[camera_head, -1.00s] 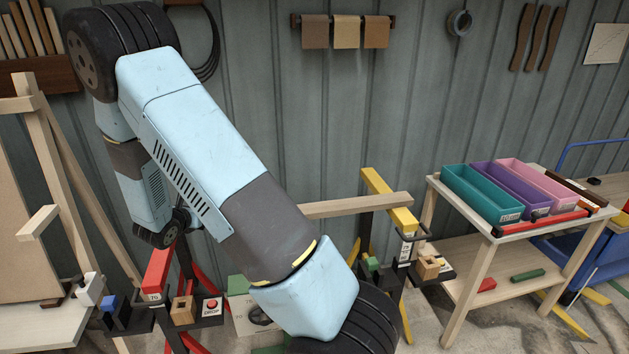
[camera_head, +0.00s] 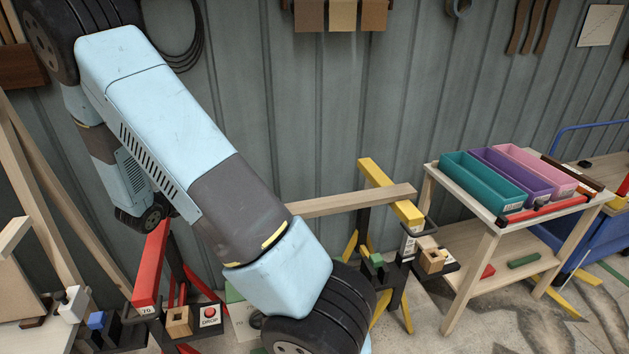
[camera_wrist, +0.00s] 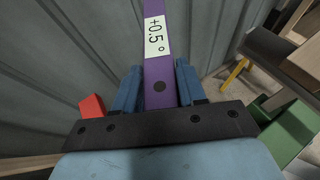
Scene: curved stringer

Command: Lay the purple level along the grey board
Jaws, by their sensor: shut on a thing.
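The purple level (camera_wrist: 157,70) shows in the wrist view as a long narrow bar with a white label reading +0.5°. It runs from my gripper (camera_wrist: 159,66) up past the top edge, so its far end is out of view. The two blue fingers are shut on its sides. In the head view my arm hides the gripper, and I cannot see the level there. I cannot pick out a clearly grey board; a pale wooden board (camera_head: 352,201) reaches the yellow-topped trestle (camera_head: 391,192), its left end hidden behind my arm.
A red-topped trestle (camera_head: 151,264) stands left, near a red DROP button (camera_head: 209,312). A wooden table (camera_head: 487,238) at right holds teal (camera_head: 487,187), purple (camera_head: 512,177) and pink (camera_head: 537,168) trays. The corrugated wall (camera_head: 300,110) closes the back.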

